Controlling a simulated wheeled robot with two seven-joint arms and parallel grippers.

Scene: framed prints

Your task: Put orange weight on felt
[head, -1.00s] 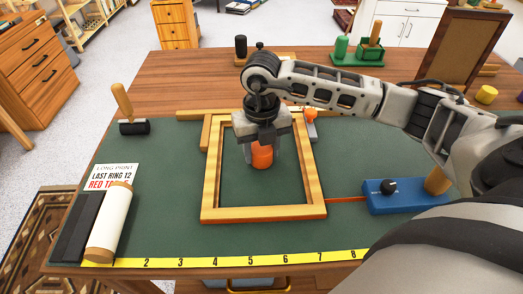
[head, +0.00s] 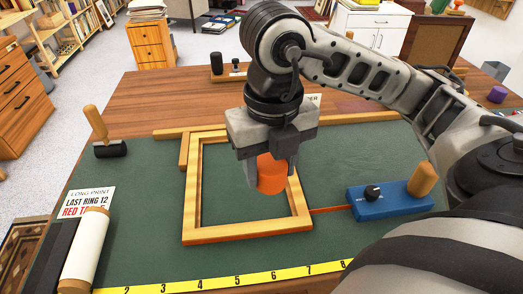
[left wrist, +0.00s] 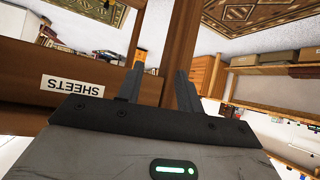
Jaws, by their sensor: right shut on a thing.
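The orange weight (head: 271,174) is a short cylinder between the fingers of my right gripper (head: 268,182). My right gripper is shut on it and hides its top. The green felt (head: 140,225) covers the front of the table and shows inside the frame. My left gripper (left wrist: 160,80) shows in the left wrist view with its fingers apart and nothing between them.
A blue block with a black knob (head: 385,203) sits right of the frame. A brayer (head: 108,148), a printed card (head: 88,201) and a white roll (head: 86,250) lie at left. A yellow ruler strip (head: 220,279) runs along the front.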

